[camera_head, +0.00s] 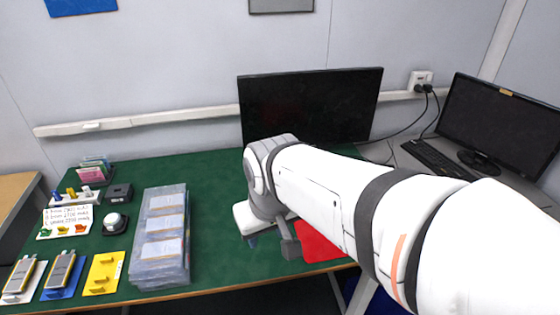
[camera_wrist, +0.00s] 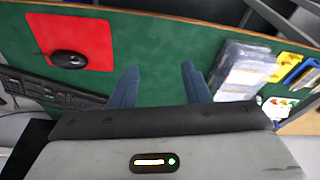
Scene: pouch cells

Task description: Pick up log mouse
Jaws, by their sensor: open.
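A black mouse (camera_wrist: 69,60) lies on a red mat (camera_wrist: 92,34) in the wrist view, at the upper left. In the head view the red mat (camera_head: 318,243) shows beside my gripper, partly covered by my arm; the mouse is hidden there. My gripper (camera_wrist: 158,80) is open, with its two blue fingers apart and only green table between them. It is to the right of the mouse in the wrist view and apart from it. In the head view my gripper (camera_head: 252,241) is mostly hidden by my wrist, over the green table.
A stack of clear trays (camera_head: 162,238) stands left of my gripper. Pouch cells, coloured holders and a sign (camera_head: 66,218) fill the table's left end. A large monitor (camera_head: 310,105) stands behind my arm. A keyboard (camera_head: 436,157) lies at the right. Green table between trays and mat is clear.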

